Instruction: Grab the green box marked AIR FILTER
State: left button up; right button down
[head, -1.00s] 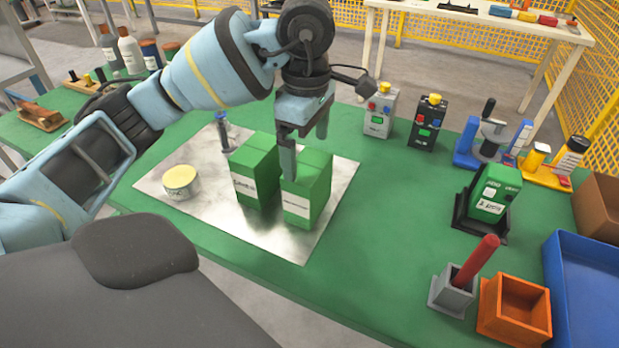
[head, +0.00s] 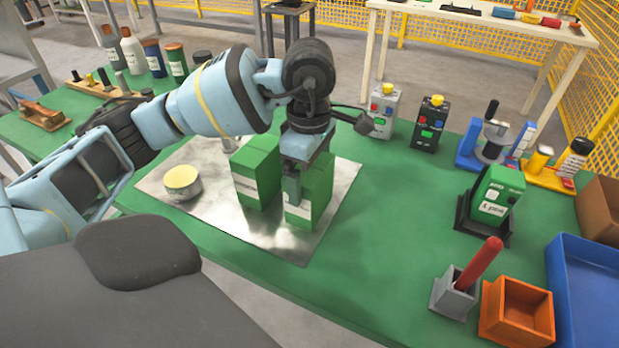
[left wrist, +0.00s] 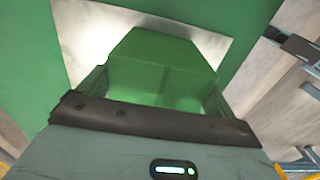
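Two green boxes with white labels stand side by side on a shiny metal sheet (head: 300,240): a left box (head: 257,172) and a right box (head: 318,190). The label print is too small to read, so I cannot tell which is marked AIR FILTER. My left gripper (head: 294,200) points down over the right box, with one finger in front of its near side; the other finger is hidden. In the left wrist view the box (left wrist: 160,65) lies between spread fingers. Whether they touch it is unclear. My right gripper is not in view.
A round tin (head: 182,182) stands left on the sheet. A grey device (head: 383,112) and a black device (head: 430,125) stand behind right. A green box in a black holder (head: 484,222), an orange bin (head: 516,310) and a blue tray (head: 590,285) are at right.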

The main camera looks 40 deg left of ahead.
pick_arm(q)
jog(key=c, duration=0.6)
jog(key=shift+r, duration=0.1)
jog(key=shift+r, duration=0.45)
jog(key=shift+s+d+r, duration=0.15)
jog(key=shift+r, duration=0.5)
jog(key=shift+s+d+r, duration=0.1)
jog(key=shift+s+r, duration=0.05)
jog(key=shift+r, duration=0.45)
jog(key=s+d+r, duration=0.1)
jog(key=s+d, duration=0.6)
jog(key=s, duration=0.6)
jog(key=shift+s+r, duration=0.2)
jog(key=shift+s, duration=0.05)
